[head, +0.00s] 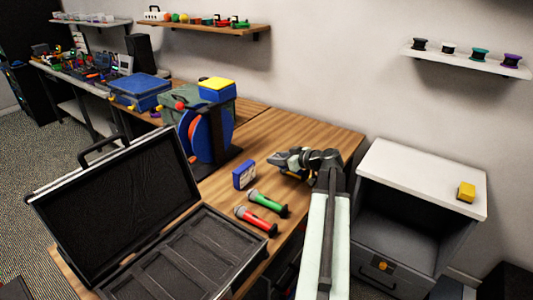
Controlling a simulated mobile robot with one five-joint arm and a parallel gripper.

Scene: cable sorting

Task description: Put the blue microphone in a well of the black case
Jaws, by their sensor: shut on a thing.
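The black case (130,268) stands open on the wooden workbench at the lower left, its lid raised. Its dark tray has long wells divided by ridges, and I see nothing lying in them. My gripper (284,164) is over the bench, right of the case and beyond the microphones. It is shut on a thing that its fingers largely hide. A yellow patch shows under the gripper, and I cannot tell what it belongs to. I cannot make out a blue microphone anywhere. A green microphone (267,203) and a red microphone (255,220) lie on the bench between the case and my arm.
A small blue box (243,175) stands near my gripper. A blue cable reel (213,138) and a green bin (175,112) stand behind the case. A white-topped cabinet (420,175) with a yellow block (466,192) is at right. Bench beyond the gripper is clear.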

